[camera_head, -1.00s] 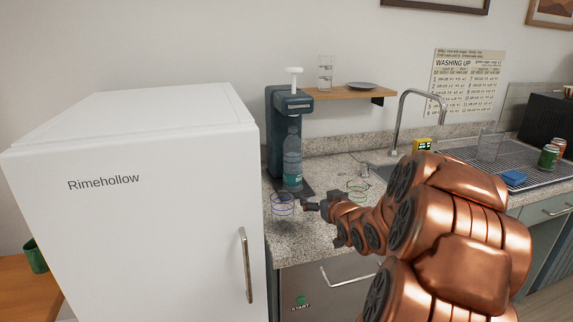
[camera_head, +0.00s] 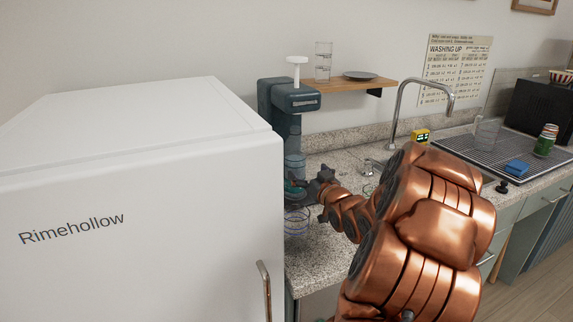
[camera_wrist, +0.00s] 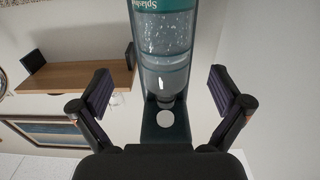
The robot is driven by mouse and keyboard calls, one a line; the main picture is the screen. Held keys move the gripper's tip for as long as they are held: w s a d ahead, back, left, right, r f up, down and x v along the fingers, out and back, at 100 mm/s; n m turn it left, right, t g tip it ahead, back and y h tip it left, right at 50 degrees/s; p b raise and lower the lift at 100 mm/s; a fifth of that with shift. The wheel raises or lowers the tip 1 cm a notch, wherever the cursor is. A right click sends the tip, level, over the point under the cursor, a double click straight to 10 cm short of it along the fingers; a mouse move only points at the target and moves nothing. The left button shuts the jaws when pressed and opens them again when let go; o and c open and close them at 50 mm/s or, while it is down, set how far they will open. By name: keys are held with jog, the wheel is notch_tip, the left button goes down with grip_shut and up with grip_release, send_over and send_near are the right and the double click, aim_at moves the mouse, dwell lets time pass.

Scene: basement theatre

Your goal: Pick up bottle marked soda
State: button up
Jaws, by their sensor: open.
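A clear bottle (camera_head: 293,163) with a teal label stands upright in the dark teal drink machine (camera_head: 285,98) on the counter. My gripper partly covers its lower part. The bottle also fills the top middle of the wrist view (camera_wrist: 165,45), where the picture is upside down and the label's visible letters read "Splash". The word soda cannot be read. My gripper (camera_wrist: 160,92) is open and empty, with one finger to each side of the bottle's line. In the head view, my gripper (camera_head: 310,187) is right at the bottle; contact cannot be told.
A white fridge (camera_head: 150,170) stands close on the left. A wire-like round glass (camera_head: 297,222) stands on the counter below my gripper. A wooden shelf (camera_head: 350,86) holds a glass (camera_head: 323,62) and a plate (camera_head: 360,75). The sink tap (camera_head: 398,105) is to the right.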

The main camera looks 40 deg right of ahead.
aim_at(299, 166)
jog(key=w, duration=0.2)
jog(key=shift+w, duration=0.35)
jog(key=shift+w+d+p, duration=0.2)
jog(key=shift+w+p, duration=0.3)
jog(key=shift+p+x, duration=0.65)
jog(key=shift+x, duration=1.35)
jog(key=shift+d+f, duration=0.1)
jog(key=shift+s, duration=0.1)
jog(key=c, duration=1.8)
jog(key=shift+c, duration=0.2)
